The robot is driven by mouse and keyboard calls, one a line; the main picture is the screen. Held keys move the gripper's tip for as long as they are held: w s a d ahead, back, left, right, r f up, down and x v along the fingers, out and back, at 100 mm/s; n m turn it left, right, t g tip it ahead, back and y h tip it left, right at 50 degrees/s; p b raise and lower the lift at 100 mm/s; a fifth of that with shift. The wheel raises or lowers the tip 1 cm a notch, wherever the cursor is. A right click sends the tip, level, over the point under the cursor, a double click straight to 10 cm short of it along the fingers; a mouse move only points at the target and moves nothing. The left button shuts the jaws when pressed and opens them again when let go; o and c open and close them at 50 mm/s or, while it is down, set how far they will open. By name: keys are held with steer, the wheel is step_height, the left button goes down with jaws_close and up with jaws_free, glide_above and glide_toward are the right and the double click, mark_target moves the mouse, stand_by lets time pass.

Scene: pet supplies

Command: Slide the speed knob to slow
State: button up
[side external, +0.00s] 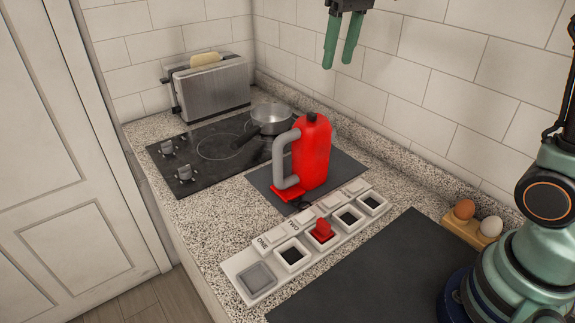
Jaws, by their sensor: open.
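A red knob (322,231) stands up from the middle of a long white panel (232,266) on the counter. The panel has a row of square wells, several with dark insides, and the knob sits at one of them. The nearest left square is grey. Tags along the panel's back edge read "ONE" and "TWO"; the tags farther right are too small to read. I cannot see a label for slow. My gripper (338,64) hangs at the top of the view, open and empty, its green fingers pointing down, well above the counter and apart from the knob.
A red appliance (314,155) with a grey handle stands on a dark mat (262,181) just behind the panel. A pan (270,118) sits on the black hob; a toaster (212,87) is behind. A dark mat (400,262) lies clear in front. Eggs (490,226) sit at right.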

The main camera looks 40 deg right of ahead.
steer(key=g, duration=0.2)
glide_above(312, 113)
steer(key=f, duration=0.2)
step_height(312, 113, down, 12)
steer(key=shift+f, duration=0.1)
stand_by(0.3)
jaws_close()
